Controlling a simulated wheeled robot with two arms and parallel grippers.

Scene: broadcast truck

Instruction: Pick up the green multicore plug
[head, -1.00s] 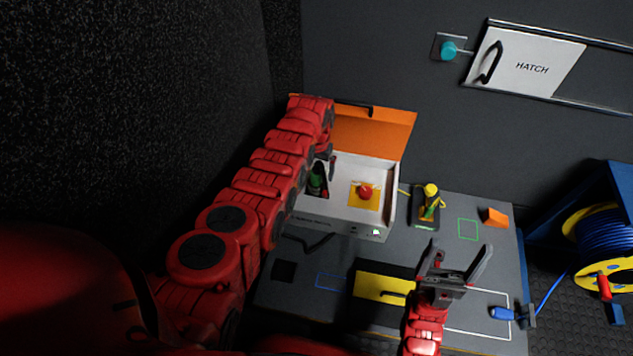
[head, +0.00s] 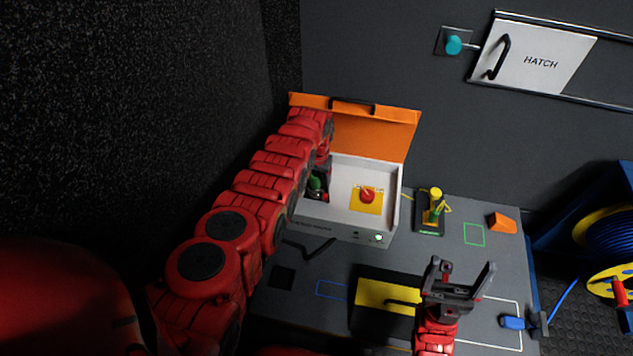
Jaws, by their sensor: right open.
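A green plug-like part (head: 315,184) stands in the dark left compartment of the open white case (head: 345,232). My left gripper (head: 321,176) reaches into that compartment and is right at the green part. Its fingers are small and partly hidden by my arm, so I cannot tell whether they grip it. A second, yellow and green piece (head: 435,207) stands on a black base right of the case. My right gripper (head: 463,280) is open and empty over the bench, beside the yellow panel.
The case has a raised orange lid (head: 375,135) and a red knob (head: 367,195) on a yellow plate. A yellow panel (head: 385,296) with a black handle lies in front. An orange wedge (head: 502,222) and blue-handled tool (head: 513,323) are on the right. A blue reel (head: 610,235) stands beyond.

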